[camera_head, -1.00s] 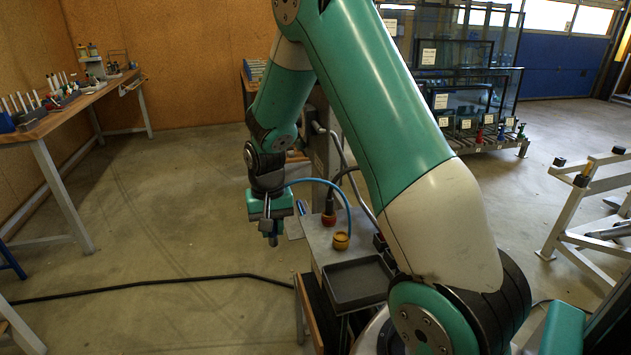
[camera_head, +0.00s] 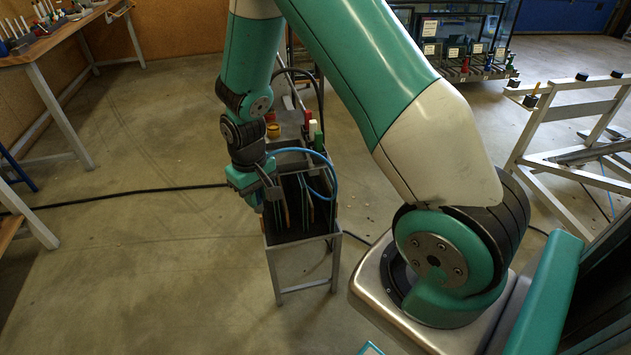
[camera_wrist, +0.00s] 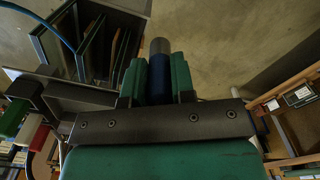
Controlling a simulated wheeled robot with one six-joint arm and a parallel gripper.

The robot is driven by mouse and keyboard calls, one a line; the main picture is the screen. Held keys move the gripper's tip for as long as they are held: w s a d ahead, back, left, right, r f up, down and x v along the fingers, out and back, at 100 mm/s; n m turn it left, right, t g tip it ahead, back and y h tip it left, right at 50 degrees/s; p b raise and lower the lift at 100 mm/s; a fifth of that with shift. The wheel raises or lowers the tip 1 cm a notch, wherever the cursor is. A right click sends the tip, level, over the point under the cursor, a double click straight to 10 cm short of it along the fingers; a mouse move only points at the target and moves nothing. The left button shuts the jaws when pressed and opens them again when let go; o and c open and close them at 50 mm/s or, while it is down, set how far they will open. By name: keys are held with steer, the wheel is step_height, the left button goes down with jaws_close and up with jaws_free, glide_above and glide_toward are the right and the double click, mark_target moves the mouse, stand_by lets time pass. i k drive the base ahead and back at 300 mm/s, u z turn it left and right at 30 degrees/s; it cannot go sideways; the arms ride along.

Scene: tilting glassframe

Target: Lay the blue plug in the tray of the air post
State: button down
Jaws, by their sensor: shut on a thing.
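My gripper (camera_head: 258,205) hangs low at the left side of the post and rack. In the wrist view, its green fingers (camera_wrist: 159,80) are shut on the blue plug. The plug (camera_wrist: 160,47) shows a grey round end beyond the fingertips and a dark blue body between them. In the head view the plug is hard to make out. The air post (camera_head: 290,122) stands behind the gripper with a yellow fitting (camera_head: 272,130) on top. A grey tray-like rim (camera_head: 290,153) shows in front of it, partly hidden by the blue hose; its inside cannot be told.
A dark slotted rack (camera_head: 300,238) with upright panes stands on grey legs right beside the gripper, and its panes (camera_wrist: 95,45) fill the wrist view's upper left. A blue hose (camera_head: 332,172) loops over it. A black cable (camera_head: 110,199) crosses the floor. Open floor lies left.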

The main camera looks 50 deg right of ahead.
mark_target(279, 160)
steer(key=z, duration=0.4)
steer(key=k, duration=0.15)
steer(key=u, duration=0.95)
steer(key=i, duration=0.8)
steer(key=z, duration=0.55)
